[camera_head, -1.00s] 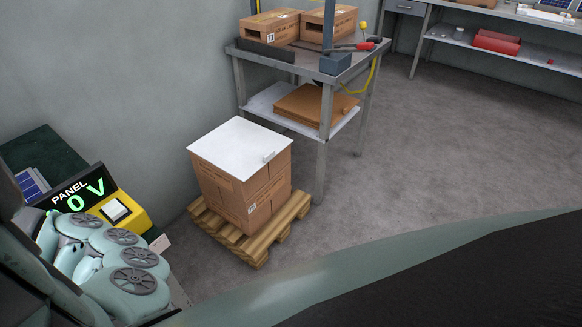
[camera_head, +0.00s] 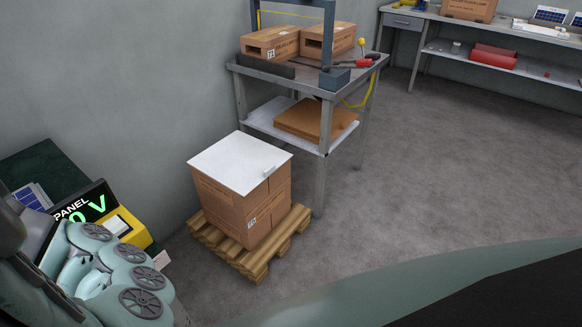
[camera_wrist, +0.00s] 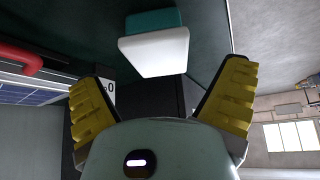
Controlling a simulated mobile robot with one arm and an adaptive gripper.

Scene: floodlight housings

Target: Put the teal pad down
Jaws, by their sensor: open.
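The teal pad (camera_wrist: 152,20) shows in the wrist view as a teal block with a thick white layer (camera_wrist: 155,52) against it. It is at a dark green surface, at the top middle of the view. My gripper (camera_wrist: 160,78) has its two yellow fingers wide apart, one on either side below the pad. The pad lies just beyond the fingertips, with a gap to each finger, and is not gripped. In the head view my arm fills the lower left corner, and neither the gripper nor the pad can be made out there.
A panel meter (camera_head: 92,203) and a yellow box (camera_head: 128,232) with a white button stand beside my arm, near a small solar panel (camera_head: 32,196). A carton stack (camera_head: 240,205) on a pallet (camera_head: 245,262) stands right of them. Open floor lies to the right.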

